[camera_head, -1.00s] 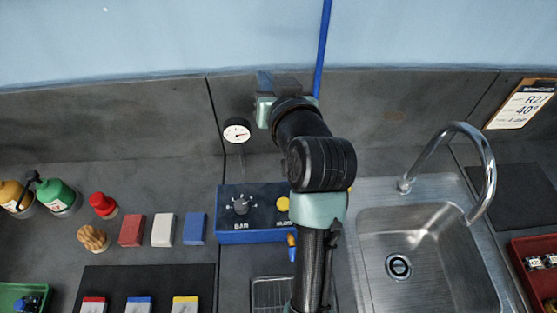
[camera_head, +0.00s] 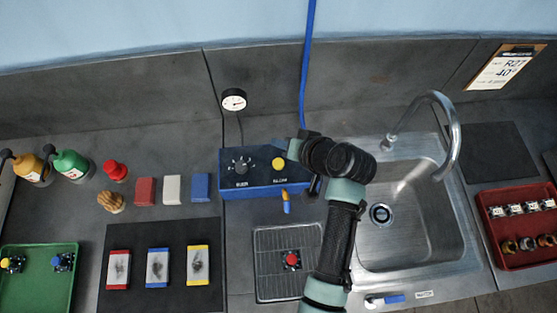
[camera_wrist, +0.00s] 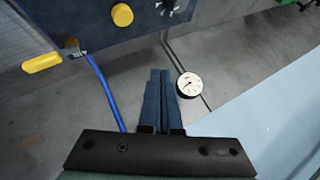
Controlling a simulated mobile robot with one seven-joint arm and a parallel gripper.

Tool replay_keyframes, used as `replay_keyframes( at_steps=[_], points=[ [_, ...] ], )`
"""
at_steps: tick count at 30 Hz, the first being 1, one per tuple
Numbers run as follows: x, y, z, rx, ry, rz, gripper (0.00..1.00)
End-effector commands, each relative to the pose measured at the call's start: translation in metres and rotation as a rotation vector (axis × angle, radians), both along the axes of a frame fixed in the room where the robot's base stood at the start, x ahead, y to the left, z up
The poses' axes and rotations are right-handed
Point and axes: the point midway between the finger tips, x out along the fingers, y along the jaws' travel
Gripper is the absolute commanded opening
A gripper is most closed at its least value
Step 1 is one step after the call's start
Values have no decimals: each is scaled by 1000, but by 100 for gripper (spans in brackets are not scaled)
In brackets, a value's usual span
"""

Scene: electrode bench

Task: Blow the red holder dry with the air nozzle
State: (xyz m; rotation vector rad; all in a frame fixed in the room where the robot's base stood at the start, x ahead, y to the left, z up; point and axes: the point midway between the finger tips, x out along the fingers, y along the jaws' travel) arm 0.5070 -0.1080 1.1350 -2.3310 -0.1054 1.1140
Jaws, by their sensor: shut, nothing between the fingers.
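The red holder (camera_head: 291,259), a small dark piece with a red top, sits on the wire drying rack (camera_head: 262,236) left of my forearm. The air nozzle, an orange and blue piece (camera_head: 286,201), hangs at the front of the blue control box (camera_head: 235,181). My gripper (camera_head: 283,145) is above the box's back right corner, apart from the nozzle and the holder. In the wrist view its blue fingers (camera_wrist: 158,98) are together with nothing between them. A yellow piece (camera_wrist: 42,63) at the box's edge there may be part of the nozzle.
A blue hose (camera_head: 307,60) hangs behind the box, beside my gripper. A gauge (camera_head: 234,100) stands at the back. The sink (camera_head: 405,240) with its tall tap (camera_head: 455,130) is right of my arm. Bottles, blocks, a green tray (camera_head: 38,275) and a red tray (camera_head: 515,225) lie further out.

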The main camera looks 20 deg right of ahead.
Motion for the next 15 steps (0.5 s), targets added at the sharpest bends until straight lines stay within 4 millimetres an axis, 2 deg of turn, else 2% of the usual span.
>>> replay_keyframes(
  at_steps=[8, 15],
  points=[
    [0, 0, -29, -1, 0, -1, 0],
    [0, 0, -65, -1, 0, -1, 0]
  ],
)
